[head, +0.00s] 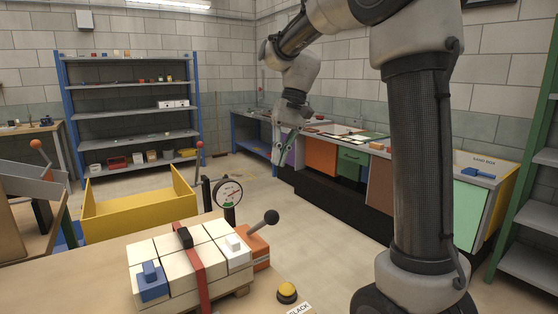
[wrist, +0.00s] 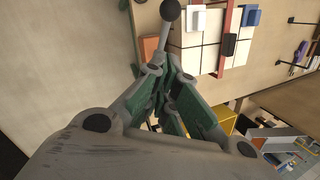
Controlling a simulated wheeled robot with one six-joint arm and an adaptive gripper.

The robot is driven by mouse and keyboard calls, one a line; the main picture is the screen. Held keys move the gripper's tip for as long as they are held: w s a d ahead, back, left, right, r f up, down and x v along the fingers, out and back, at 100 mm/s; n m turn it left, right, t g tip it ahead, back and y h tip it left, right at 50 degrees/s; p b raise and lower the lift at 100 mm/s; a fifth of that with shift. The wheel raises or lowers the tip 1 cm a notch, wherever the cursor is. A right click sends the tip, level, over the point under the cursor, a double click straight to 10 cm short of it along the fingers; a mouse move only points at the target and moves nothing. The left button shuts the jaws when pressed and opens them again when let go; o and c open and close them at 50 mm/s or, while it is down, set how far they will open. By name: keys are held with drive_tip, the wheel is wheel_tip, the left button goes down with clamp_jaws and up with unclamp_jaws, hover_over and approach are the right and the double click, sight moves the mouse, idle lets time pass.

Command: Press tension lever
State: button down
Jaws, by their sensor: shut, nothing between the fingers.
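A lever with a black ball knob (head: 271,217) rises at a tilt from an orange block (head: 256,249) at the right end of a brick stack. The lever (wrist: 169,12) also shows at the top of the wrist view. The pack of white bricks (head: 160,258) has a red strap (head: 199,270) over it with a black buckle (head: 184,237). A round dial gauge (head: 230,193) stands behind the pack. My gripper (head: 278,158) is shut and empty, in the air beyond the bench and apart from the lever. Its closed fingers also show in the wrist view (wrist: 160,95).
A yellow button (head: 287,290) and a "SLACK" label (head: 299,308) are right of the pack. A blue piece (head: 150,281) and a white piece (head: 233,243) sit on the bricks. A yellow bin (head: 130,220) stands behind the bench. The bench's left front is clear.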

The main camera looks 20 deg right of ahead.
drive_tip(key=s+a+f, duration=0.3)
drive_tip(key=s+f, duration=0.1)
drive_tip(key=f, duration=0.5)
drive_tip(key=shift+a, duration=0.2)
